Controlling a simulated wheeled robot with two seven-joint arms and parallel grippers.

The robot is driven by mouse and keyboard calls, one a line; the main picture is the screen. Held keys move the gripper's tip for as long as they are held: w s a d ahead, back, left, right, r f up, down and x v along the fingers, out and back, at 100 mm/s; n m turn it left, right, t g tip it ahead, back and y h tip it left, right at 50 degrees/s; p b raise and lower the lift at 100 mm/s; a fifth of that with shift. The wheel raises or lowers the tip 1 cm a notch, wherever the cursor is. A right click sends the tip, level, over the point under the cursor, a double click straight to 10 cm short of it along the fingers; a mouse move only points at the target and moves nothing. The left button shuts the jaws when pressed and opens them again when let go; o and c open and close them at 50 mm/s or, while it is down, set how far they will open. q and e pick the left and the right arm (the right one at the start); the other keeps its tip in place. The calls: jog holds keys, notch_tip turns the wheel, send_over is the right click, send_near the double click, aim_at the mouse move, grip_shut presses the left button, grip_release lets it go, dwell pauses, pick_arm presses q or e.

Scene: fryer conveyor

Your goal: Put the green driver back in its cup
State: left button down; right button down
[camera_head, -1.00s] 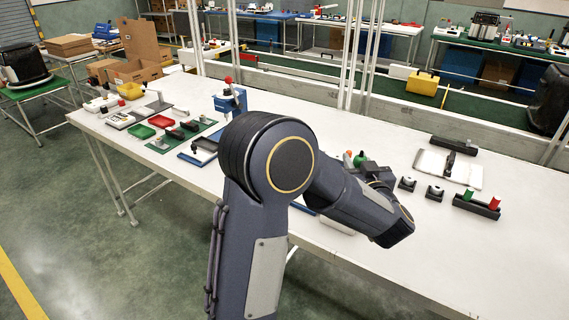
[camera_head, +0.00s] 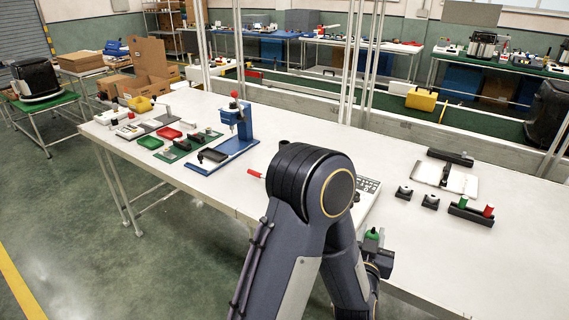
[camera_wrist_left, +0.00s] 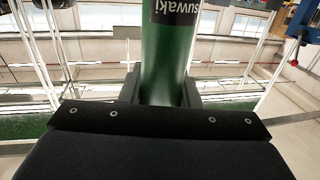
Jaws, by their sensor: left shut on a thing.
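The green driver (camera_wrist_left: 163,50) stands upright between the fingers of my left gripper (camera_wrist_left: 161,92) in the left wrist view, with pale lettering on its thick handle. In the head view, the left gripper (camera_head: 378,252) is at the table's front edge, right of my arm's elbow, with the green driver's top (camera_head: 373,235) showing above it. The gripper is shut on the handle. The driver's lower end is hidden. My right gripper is not in view.
A red-handled thing (camera_head: 256,174) lies partly behind my arm, and a pale keypad device (camera_head: 369,186) is beside the elbow. A blue press (camera_head: 236,143) and small trays stand left. A dark block (camera_head: 470,215) with green and red pegs is right. The right front table is clear.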

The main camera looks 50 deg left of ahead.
pick_arm(q)
jog(key=s+d+f+m+t+h, duration=0.1)
jog(key=d+f+m+h, duration=0.4)
jog(key=f, duration=0.5)
jog(key=s+d+h, duration=0.1)
jog(key=h, duration=0.1)
jog(key=shift+s+d+t+h, duration=0.2)
jog(key=shift+s+t+h, duration=0.05)
jog(key=shift+t+h, duration=0.05)
jog(key=shift+r, duration=0.1)
